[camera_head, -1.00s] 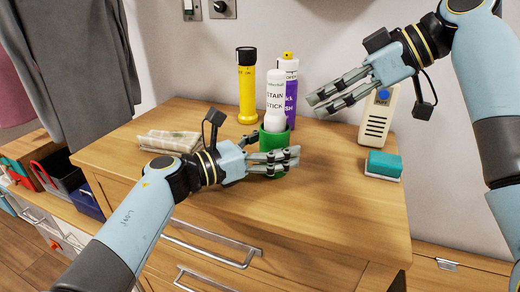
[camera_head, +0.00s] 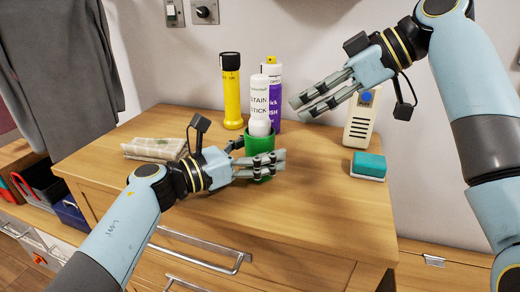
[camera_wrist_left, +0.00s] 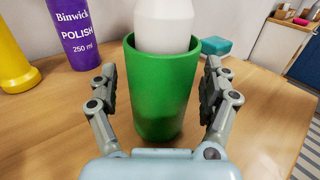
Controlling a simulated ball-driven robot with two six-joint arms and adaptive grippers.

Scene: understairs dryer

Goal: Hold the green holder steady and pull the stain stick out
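The green holder (camera_head: 259,139) stands upright on the wooden top and also fills the middle of the left wrist view (camera_wrist_left: 163,88). The white stain stick (camera_head: 259,98) stands in it, its lower end hidden inside; it also shows in the left wrist view (camera_wrist_left: 164,25). My left gripper (camera_head: 262,155) is around the holder, one finger on each side. In the left wrist view small gaps show between its fingers and the holder. My right gripper (camera_head: 299,108) is open and empty, to the right of the stick, with its fingers pointing left.
A folded cloth (camera_head: 155,149) lies to the left. A beige device (camera_head: 360,120) and a teal sponge (camera_head: 369,164) are to the right. The front right of the top is clear.

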